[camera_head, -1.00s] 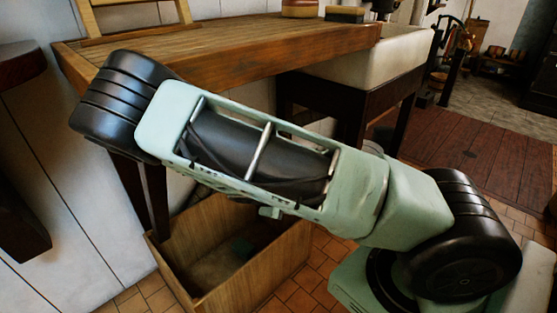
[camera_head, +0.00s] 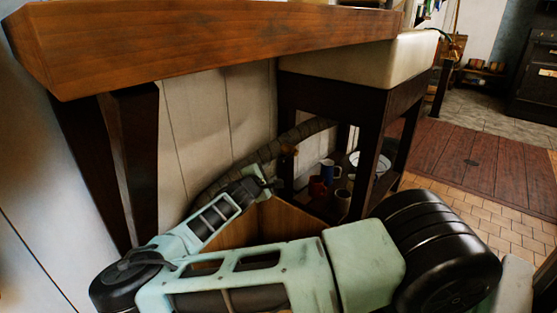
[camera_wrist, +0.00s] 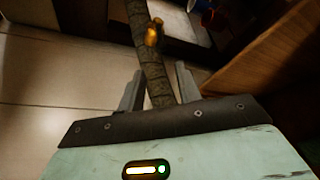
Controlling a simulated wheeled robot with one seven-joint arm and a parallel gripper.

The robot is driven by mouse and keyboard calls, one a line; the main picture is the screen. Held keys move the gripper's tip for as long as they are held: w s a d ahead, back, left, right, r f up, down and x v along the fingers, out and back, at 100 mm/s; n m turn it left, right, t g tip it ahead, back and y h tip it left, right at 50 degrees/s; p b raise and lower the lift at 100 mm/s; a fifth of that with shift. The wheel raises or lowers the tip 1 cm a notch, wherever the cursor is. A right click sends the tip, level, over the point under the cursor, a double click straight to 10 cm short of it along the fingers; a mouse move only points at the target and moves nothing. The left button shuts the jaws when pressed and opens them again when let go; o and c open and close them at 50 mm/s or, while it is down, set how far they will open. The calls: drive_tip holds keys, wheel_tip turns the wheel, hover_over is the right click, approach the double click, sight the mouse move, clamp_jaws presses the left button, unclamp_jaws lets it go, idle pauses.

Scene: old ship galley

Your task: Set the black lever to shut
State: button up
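A dark, wrapped pipe (camera_head: 308,131) slants up under the table and sink, along the wall. A brass-coloured fitting (camera_head: 289,150) sits on it; the fitting also shows near the top of the wrist view (camera_wrist: 153,35). I cannot make out a separate black lever in either view, nor its position. My gripper (camera_head: 266,182) is under the table, close to the pipe. In the wrist view its two grey fingers (camera_wrist: 159,70) are apart, with nothing held. The pipe shows between them, and the fitting lies beyond the fingertips.
The wooden table (camera_head: 200,42) is overhead, with a dark leg (camera_head: 130,160) at left. A wooden box (camera_head: 290,220) stands below the gripper, partly hidden by my arm.

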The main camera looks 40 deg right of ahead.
sight(284, 160)
drive_tip(key=b+x, duration=0.4)
drive_tip(key=x, duration=1.2)
drive_tip(key=shift+s+f+b, duration=0.1)
drive_tip(key=shift+s+b, duration=0.05)
drive_tip(key=shift+b, duration=0.2)
drive_tip(key=shift+w+d, duration=0.3)
drive_tip(key=shift+d, duration=0.3)
clamp_jaws()
